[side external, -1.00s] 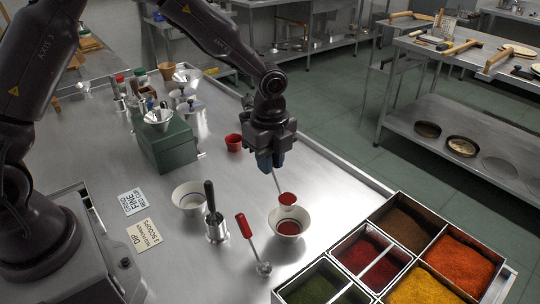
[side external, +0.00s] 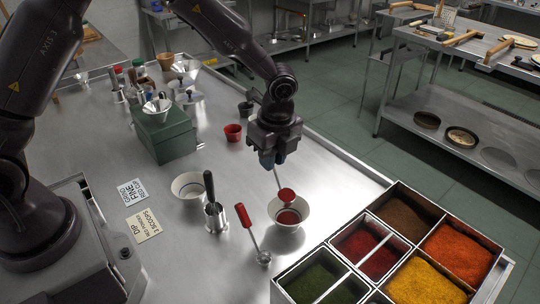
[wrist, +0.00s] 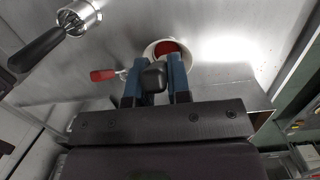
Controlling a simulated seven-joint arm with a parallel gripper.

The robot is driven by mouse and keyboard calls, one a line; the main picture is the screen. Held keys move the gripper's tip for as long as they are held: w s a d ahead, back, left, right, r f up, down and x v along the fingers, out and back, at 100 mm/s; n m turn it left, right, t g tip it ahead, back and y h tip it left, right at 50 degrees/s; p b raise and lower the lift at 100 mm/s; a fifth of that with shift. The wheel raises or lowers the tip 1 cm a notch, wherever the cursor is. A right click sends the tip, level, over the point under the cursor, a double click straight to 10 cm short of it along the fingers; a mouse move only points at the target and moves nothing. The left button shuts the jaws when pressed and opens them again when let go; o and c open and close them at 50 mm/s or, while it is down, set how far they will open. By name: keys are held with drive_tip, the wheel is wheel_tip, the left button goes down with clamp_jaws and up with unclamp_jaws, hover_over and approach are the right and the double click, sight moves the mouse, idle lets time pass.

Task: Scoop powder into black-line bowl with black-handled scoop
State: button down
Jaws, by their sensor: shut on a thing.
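My gripper (side external: 272,160) is shut on the black handle (wrist: 154,78) of a scoop. The scoop's red-looking head (side external: 287,195) hangs low over the far part of a white bowl (side external: 275,214), and I cannot tell whether it touches the rim. This bowl holds red powder (side external: 289,217), which also shows in the wrist view (wrist: 168,47). A second white bowl (side external: 183,182) with a dark line stands to the left. Whether the bowl under the scoop has a black line is unclear.
A red-handled scoop (side external: 245,217) lies left of the near bowl. A metal cup (side external: 216,219) holds a black-handled tool. A tray of powder bins (side external: 388,290) stands at right. A red cup (side external: 233,132) and green box (side external: 165,135) stand farther back.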

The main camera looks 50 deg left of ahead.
drive_tip(key=shift+d+r+y, duration=0.45)
drive_tip(key=shift+d+y, duration=0.2)
drive_tip(key=shift+y, duration=0.25)
drive_tip(key=shift+d+r+y, duration=0.2)
drive_tip(key=shift+d+y, duration=0.35)
drive_tip(key=shift+y, duration=0.15)
drive_tip(key=shift+d+r+y, duration=0.2)
drive_tip(key=shift+d+y, duration=0.3)
drive_tip(key=shift+y, duration=0.2)
drive_tip(key=shift+d+r+y, duration=0.2)
drive_tip(key=shift+d+y, duration=1.4)
drive_tip(key=shift+y, duration=0.2)
drive_tip(key=d+f+y, duration=0.3)
drive_tip(key=d+y, duration=0.4)
drive_tip(key=y, duration=0.2)
drive_tip(key=shift+d, duration=0.15)
idle(1.0)
